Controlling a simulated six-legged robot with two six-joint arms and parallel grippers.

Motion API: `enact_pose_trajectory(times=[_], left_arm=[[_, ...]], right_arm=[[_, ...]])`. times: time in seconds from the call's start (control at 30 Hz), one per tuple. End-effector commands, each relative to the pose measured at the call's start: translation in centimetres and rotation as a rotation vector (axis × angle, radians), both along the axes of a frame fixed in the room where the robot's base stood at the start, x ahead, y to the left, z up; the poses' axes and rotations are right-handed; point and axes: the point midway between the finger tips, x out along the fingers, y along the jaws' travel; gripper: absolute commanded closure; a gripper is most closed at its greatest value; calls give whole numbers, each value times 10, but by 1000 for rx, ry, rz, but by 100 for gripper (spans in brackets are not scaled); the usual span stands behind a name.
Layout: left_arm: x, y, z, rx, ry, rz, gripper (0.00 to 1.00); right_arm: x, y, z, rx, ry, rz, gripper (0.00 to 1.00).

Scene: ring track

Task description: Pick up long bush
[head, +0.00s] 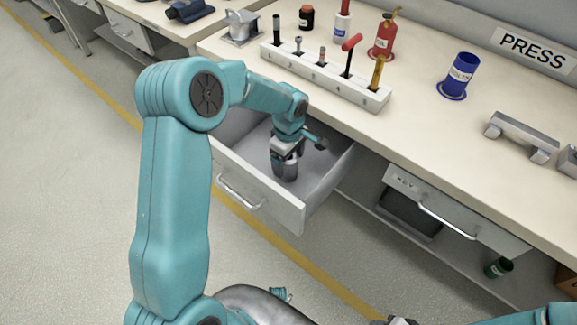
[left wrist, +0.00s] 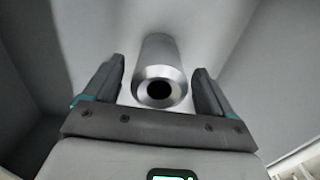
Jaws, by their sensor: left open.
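The long bush (left wrist: 160,75) is a grey metal cylinder with a dark round bore in its near end. In the left wrist view it lies between the two dark fingers of my left gripper (left wrist: 160,92), with gaps visible on both sides. In the head view my left gripper (head: 285,170) reaches down into the open drawer (head: 252,200), and it mostly hides the bush there. The left gripper is open. A dark part at the bottom edge of the head view looks like my right gripper (head: 395,321); its fingers are not visible.
The drawer's walls stand close around the left gripper. A green cup (head: 498,267) is below the bench.

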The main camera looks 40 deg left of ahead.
Motion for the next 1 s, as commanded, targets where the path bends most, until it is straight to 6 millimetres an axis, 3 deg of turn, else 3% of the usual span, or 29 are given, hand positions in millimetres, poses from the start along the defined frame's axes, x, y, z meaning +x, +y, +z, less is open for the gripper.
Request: enact_pose_trajectory(times=[0.07,0.27,0.3,0.57,0.73,0.87,1.0], left_arm=[[0,0,0,0,0,0,16],[0,0,0,0,0,0,77],[0,0,0,0,0,0,81],[0,0,2,1,-1,0,81],[0,0,16,2,-1,0,81],[1,0,42,1,-5,1,81],[1,0,86,2,-7,1,81]], right_arm=[[0,0,0,0,0,0,57],[0,0,0,0,0,0,57],[0,0,0,0,0,0,57],[0,0,0,0,0,0,57],[0,0,3,0,0,0,57],[0,0,7,0,0,0,57],[0,0,14,0,0,0,57]])
